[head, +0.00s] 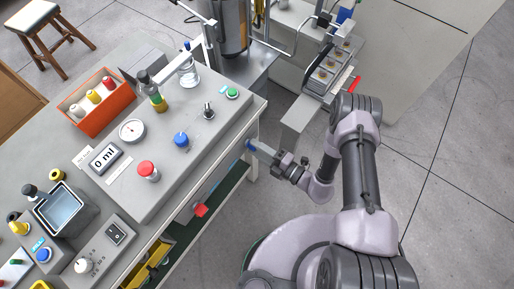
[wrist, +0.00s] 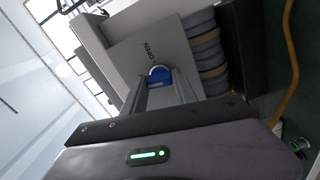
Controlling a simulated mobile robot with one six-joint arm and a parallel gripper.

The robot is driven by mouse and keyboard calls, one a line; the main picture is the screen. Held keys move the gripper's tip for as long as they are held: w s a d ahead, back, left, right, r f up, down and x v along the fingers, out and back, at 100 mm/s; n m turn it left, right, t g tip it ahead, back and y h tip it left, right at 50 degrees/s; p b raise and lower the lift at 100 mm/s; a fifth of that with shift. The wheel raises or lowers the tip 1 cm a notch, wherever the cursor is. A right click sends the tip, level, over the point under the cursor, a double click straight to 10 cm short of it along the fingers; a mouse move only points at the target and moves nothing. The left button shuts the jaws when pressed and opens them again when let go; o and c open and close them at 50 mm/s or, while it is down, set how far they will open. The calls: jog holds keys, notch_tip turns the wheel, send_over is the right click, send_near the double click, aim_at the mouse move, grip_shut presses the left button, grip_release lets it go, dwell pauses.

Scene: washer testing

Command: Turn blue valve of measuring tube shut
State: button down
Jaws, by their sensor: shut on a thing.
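The blue valve (head: 250,145) is on the front side of the grey test bench, near its right corner. In the wrist view the blue valve (wrist: 158,75) sits between my two fingers, beside a grey plate (wrist: 148,55) marked "OPEN". My gripper (head: 259,149) reaches it from the right in the head view and is shut on it. My gripper (wrist: 162,86) hides part of the valve in the wrist view, so its exact turn angle cannot be told. I cannot make out the measuring tube clearly.
A yellow hose (wrist: 289,60) runs at right in the wrist view. Floor to the right is open.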

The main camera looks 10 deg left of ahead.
jog(key=shift+n, duration=0.9)
jog(key=c, duration=1)
grip_release()
jog(key=shift+o, duration=0.2)
jog(key=p+v, duration=0.3)
jog(key=v, duration=1.4)
jog(key=shift+s+d, duration=0.2)
jog(key=shift+n, duration=0.3)
